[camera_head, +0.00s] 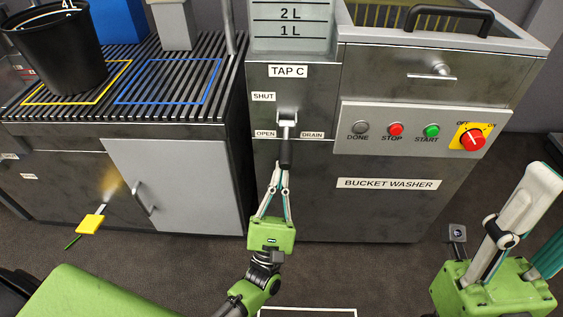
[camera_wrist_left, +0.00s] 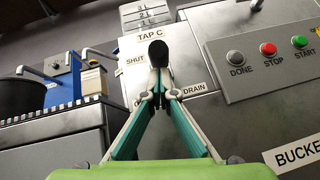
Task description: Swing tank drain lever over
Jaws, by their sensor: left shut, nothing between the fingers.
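The tank drain lever (camera_head: 286,150) has a black handle on a metal stem under the TAP C sign. It hangs about straight down, between the OPEN label (camera_head: 265,134) and the DRAIN label (camera_head: 312,135). The SHUT label (camera_head: 263,97) is up to its left. My left gripper (camera_head: 283,168) is shut and empty, its tips at the handle's lower end. In the left wrist view the handle's black end (camera_wrist_left: 158,53) stands just beyond the tips (camera_wrist_left: 160,88); contact is unclear. My right gripper (camera_head: 510,235) is at the lower right, away from the lever; its opening is unclear.
The bucket washer (camera_head: 388,205) stands right of the lever, with buttons and a red knob (camera_head: 472,140). The scaled tank (camera_head: 291,35) is above. A slatted rack (camera_head: 190,45) with a black bucket (camera_head: 57,50) is at left. A yellow-tagged item (camera_head: 91,224) is at lower left.

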